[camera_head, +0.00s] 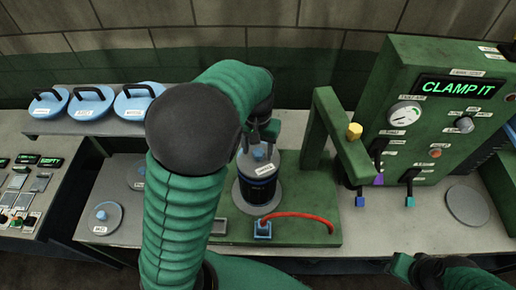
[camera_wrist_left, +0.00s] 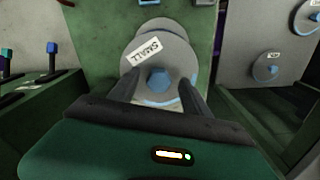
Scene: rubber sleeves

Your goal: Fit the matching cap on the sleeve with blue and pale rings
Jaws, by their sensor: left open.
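A dark sleeve (camera_head: 257,190) with a blue band stands upright on the green base plate. A grey cap (camera_head: 258,163) with a blue knob sits on top of it. In the left wrist view the cap (camera_wrist_left: 178,55) is a grey disc with a blue edge, a "SMALL" label and a blue knob (camera_wrist_left: 160,80). My left gripper (camera_head: 260,133) is just above the cap. Its open fingers (camera_wrist_left: 157,92) are on either side of the knob, apart from it. The cap hides most of the sleeve there. My right gripper (camera_head: 412,268) is at the lower right edge, partly cut off.
Other grey caps (camera_head: 100,218) with blue knobs lie on the left table. Several blue discs (camera_head: 90,102) with black handles stand on a shelf. A green clamp arm (camera_head: 338,135) and a panel (camera_head: 445,110) reading "CLAMP IT" stand right. A red hose (camera_head: 300,215) lies on the base plate.

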